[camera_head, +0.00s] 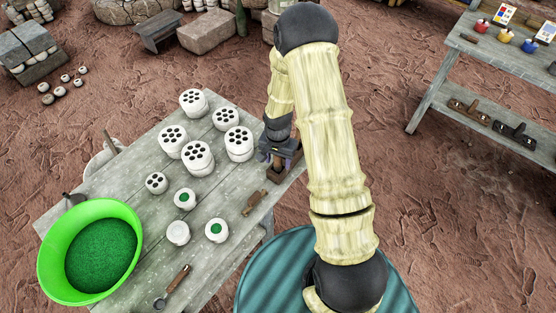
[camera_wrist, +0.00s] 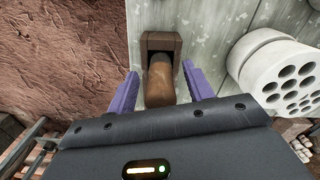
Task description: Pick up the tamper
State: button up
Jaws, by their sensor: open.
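The tamper, a brown wooden tool with a rounded handle and a dark square block, stands on the table near its right edge in the head view (camera_head: 279,171). It also shows in the wrist view (camera_wrist: 161,84), between the purple fingers of my gripper (camera_wrist: 160,82). The fingers are open, one on each side of the handle, with a visible gap on the left and a smaller one on the right. In the head view my gripper (camera_head: 279,152) is over the tamper and partly hides it.
White perforated cylinders (camera_head: 197,155) stand in stacks left of my gripper; one stack (camera_wrist: 283,76) is close on the right in the wrist view. A small wooden tool (camera_head: 255,202), small cups (camera_head: 185,198), a green basin (camera_head: 50,253) and a handled tool (camera_head: 172,286) share the table (camera_head: 135,180).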

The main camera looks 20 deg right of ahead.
jog(key=shift+f, duration=0.7)
jog(key=c, duration=1.1)
jog(key=shift+o, duration=0.2)
jog(key=shift+r, duration=0.1)
notch_tip(320, 180, up, 10)
jog(key=shift+f+b, duration=0.1)
jog(key=shift+b, duration=0.35)
